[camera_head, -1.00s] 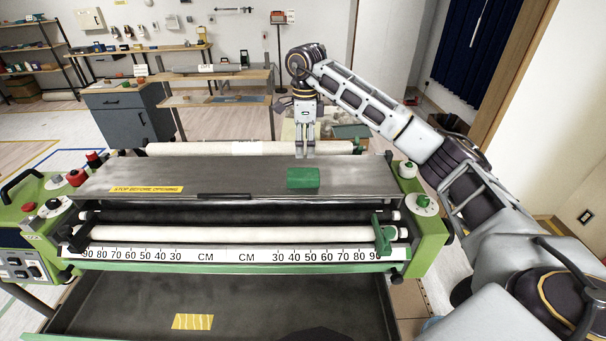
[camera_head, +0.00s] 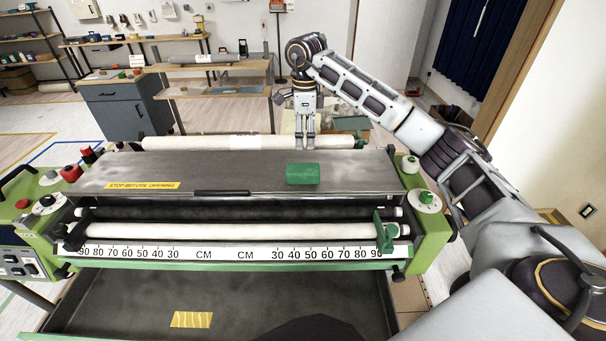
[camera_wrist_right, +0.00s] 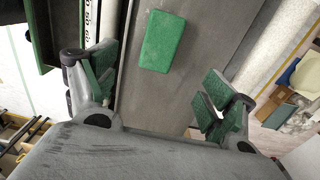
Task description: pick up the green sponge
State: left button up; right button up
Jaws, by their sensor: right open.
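The green sponge (camera_head: 303,174) is a small block lying on the grey metal lid (camera_head: 235,172) of the wallpaper paster, right of the middle. My right gripper (camera_head: 305,143) points down just behind the sponge, over the lid's far edge, in the head view. In the right wrist view the sponge (camera_wrist_right: 162,41) lies beyond the open, empty fingers of my right gripper (camera_wrist_right: 155,92), near the middle of the gap. The fingers are apart from it. My left gripper is not in view.
A white roll (camera_head: 190,143) lies along the paster's back edge. Knobs stand on the green end housings (camera_head: 432,225) at both sides. A green clamp (camera_head: 384,233) sits at the front right. The lid left of the sponge is clear.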

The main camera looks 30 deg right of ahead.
send_over(303, 168)
jog(key=f, duration=0.6)
jog(key=shift+s+d+f, duration=0.1)
jog(key=shift+d+f, duration=0.15)
jog(key=shift+f, duration=0.8)
jog(key=shift+a+f+p, duration=0.15)
jog(key=shift+f+p, duration=0.2)
jog(key=shift+f, duration=0.4)
notch_tip(303, 168, down, 3)
jog(key=shift+a+r, duration=0.1)
jog(key=shift+r, duration=0.05)
jog(key=shift+f, duration=0.3)
jog(key=shift+f+p, duration=0.2)
jog(key=shift+p, duration=0.1)
jog(key=c, duration=1)
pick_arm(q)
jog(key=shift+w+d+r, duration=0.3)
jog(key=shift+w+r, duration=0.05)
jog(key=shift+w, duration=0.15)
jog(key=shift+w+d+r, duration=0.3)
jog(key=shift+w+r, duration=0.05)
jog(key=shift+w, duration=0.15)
